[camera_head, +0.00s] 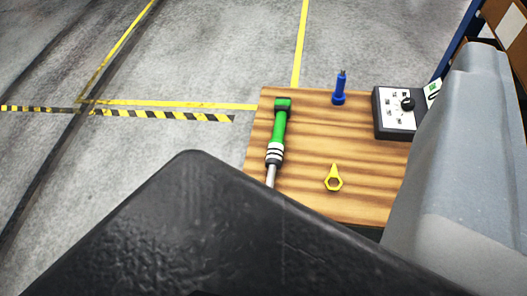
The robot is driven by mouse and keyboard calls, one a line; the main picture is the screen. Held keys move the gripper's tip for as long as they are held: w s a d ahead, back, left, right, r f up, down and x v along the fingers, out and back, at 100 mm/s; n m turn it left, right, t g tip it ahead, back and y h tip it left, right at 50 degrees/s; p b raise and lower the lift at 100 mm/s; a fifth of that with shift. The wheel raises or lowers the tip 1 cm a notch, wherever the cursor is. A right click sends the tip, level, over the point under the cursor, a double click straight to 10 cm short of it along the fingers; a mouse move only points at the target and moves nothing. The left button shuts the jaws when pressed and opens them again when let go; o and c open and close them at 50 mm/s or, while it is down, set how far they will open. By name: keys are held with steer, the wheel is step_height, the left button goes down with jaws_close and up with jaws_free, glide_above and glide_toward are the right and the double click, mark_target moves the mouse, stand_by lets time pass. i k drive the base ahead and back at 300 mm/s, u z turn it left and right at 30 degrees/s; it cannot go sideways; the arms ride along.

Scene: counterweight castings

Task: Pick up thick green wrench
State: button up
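A thick green wrench (279,130) lies on a wooden table top (310,117). It has a green head and body, black and white rings, and a silver shaft. The shaft's lower end is hidden behind a large black surface in the foreground. My gripper's fingertips cannot be made out, so I cannot tell how far they are from the wrench. Nothing is seen holding the wrench.
A blue tool (339,90) stands upright near the table's back edge. A dark control box (396,112) sits at the right. A large grey shape (455,150) blocks the right side. Floor at left is clear.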

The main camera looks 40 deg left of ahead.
mark_target(282, 105)
steer(key=u, duration=0.25)
steer(key=i, duration=0.1)
steer(key=u, duration=0.5)
steer(key=k, duration=1.2)
steer(key=u, duration=0.6)
steer(key=i, duration=2.15)
steer(key=z, duration=0.65)
